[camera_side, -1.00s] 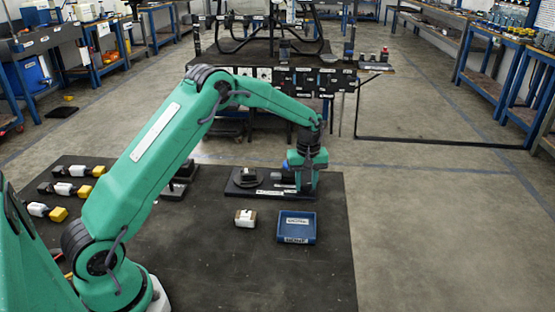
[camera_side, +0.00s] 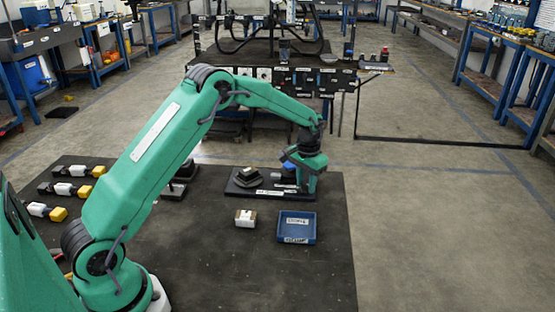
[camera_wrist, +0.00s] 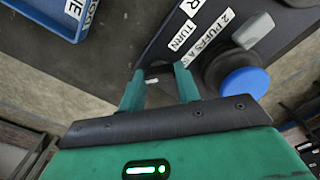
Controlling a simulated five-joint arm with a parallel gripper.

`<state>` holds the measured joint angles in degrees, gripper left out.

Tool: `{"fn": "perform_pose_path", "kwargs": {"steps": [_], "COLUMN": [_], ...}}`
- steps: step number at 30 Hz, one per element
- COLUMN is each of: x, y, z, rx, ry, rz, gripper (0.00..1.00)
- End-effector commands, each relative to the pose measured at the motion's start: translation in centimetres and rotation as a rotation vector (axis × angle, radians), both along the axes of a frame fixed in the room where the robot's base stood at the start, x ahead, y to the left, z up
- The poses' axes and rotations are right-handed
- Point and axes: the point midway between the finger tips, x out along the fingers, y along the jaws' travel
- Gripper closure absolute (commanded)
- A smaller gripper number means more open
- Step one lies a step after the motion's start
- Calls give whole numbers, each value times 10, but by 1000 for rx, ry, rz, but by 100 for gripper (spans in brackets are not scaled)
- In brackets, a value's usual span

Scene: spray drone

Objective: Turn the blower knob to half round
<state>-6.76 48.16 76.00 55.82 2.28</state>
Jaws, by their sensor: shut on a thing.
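In the side view my gripper (camera_side: 304,188) points down at the right end of a black panel (camera_side: 240,195) lying on the dark mat. In the wrist view the two green fingers of my gripper (camera_wrist: 160,72) stand either side of a dark piece with a small white mark (camera_wrist: 152,80), shut on it. I take this piece to be the blower knob; most of it is hidden. A label reading "2 PUFFS A TURN" (camera_wrist: 203,32) lies beside it. A round blue cap (camera_wrist: 245,90) is to the right of the fingers.
A dark block on a round base (camera_side: 248,177) sits at the panel's left. A blue tray (camera_side: 281,229) and a small white-topped block (camera_side: 245,218) stand in front. Several yellow-ended white pieces (camera_side: 64,189) lie at the left. The mat's front part is clear.

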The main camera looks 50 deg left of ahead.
Motion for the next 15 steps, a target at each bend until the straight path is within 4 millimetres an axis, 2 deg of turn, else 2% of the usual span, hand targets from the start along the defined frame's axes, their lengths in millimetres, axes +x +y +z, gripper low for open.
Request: {"fn": "perform_pose_path", "kwargs": {"steps": [15], "x": [0], "y": [0], "z": [2], "rx": [0], "ry": [1], "rz": [-490], "gripper": [90]}}
